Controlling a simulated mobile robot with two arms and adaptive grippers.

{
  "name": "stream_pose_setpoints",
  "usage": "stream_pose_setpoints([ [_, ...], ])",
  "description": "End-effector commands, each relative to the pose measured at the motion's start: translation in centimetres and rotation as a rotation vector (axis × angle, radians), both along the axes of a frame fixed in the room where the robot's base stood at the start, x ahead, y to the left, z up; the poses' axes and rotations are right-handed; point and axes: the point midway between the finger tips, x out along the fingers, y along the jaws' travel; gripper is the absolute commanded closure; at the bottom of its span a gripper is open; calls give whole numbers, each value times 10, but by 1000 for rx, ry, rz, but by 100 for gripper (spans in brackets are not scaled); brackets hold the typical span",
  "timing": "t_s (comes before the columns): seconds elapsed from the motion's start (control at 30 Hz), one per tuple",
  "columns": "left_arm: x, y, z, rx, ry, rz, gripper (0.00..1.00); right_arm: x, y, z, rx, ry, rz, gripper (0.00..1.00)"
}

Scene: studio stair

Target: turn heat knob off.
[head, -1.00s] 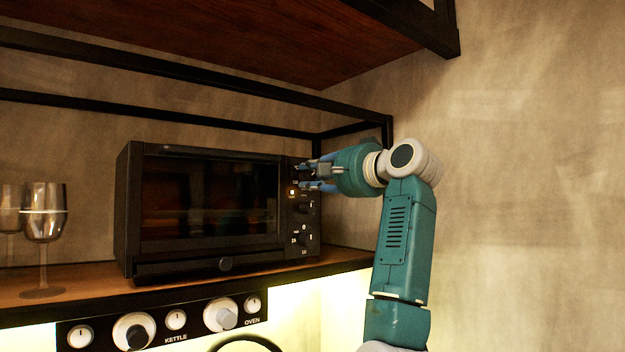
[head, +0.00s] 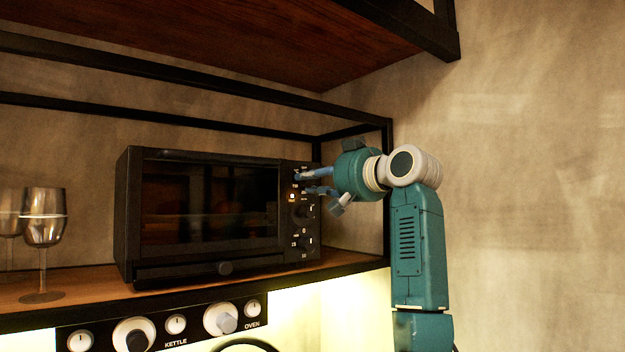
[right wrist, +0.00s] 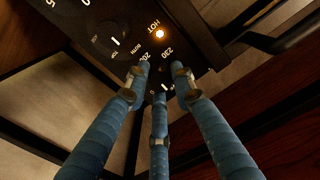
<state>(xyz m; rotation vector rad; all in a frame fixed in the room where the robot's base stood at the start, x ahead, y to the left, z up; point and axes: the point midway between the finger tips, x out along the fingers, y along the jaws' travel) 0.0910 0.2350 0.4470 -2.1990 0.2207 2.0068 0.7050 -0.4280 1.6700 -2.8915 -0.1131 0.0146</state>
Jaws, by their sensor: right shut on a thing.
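The black toaster oven (head: 208,205) stands on the wooden shelf, its control panel on the right side. The heat knob (right wrist: 164,87) is at the top of the panel, dark with a white mark, between numbers such as 200 and 230. My right gripper (head: 304,182) is shut on the heat knob; its blue fingers (right wrist: 160,80) surround it in the right wrist view and hide much of it. The middle knob (head: 303,211) and the bottom knob (head: 304,241) are free. My left gripper is not in view.
Wine glasses (head: 43,228) stand left of the oven. A black shelf frame post (head: 387,190) is close behind my right wrist. A panel with white knobs (head: 176,324) sits below the shelf. The upper wooden shelf (head: 270,30) hangs overhead.

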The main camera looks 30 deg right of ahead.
Motion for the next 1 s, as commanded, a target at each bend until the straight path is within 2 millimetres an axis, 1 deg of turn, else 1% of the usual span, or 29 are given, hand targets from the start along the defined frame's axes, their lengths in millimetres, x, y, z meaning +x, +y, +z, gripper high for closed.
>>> stream_pose_setpoints([
  [0.03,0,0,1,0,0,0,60,1,0,-3,-17,6,1,100],
  [0.23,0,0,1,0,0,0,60,1,0,-3,-58,2,1,100],
  [0.67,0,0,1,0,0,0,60,1,1,-3,-68,0,1,100],
  [0.7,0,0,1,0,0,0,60,1,1,-3,-67,1,1,74],
  [0.8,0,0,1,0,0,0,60,1,1,-2,-67,1,1,57],
  [1.0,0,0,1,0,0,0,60,0,0,-1,-67,-2,1,57],
])
